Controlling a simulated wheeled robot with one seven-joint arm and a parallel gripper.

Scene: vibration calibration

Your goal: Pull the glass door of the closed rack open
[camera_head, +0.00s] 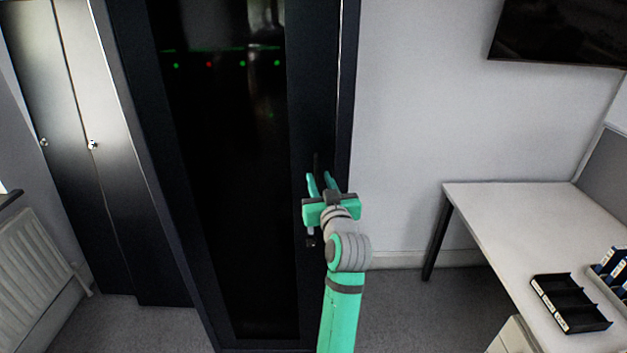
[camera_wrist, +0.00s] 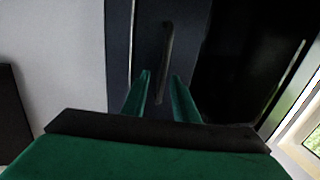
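The closed rack is tall and black, with a dark glass door (camera_head: 225,190) framed in black; small green and red lights show through the glass near the top. The door looks shut. Its slim vertical handle (camera_head: 316,165) is on the right side of the door frame. In the wrist view the handle (camera_wrist: 165,60) stands up between and beyond the fingertips. My green gripper (camera_head: 321,181) is in front of the handle, with its two fingers (camera_wrist: 161,75) apart. The fingers are on either side of the handle's lower part in the wrist view; whether they touch it I cannot tell.
Tall grey cabinets (camera_head: 75,130) stand left of the rack, with a radiator (camera_head: 35,265) at lower left. A white desk (camera_head: 530,230) with a black tray (camera_head: 568,303) is on the right. A dark screen (camera_head: 565,32) hangs on the wall. Carpeted floor lies between rack and desk.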

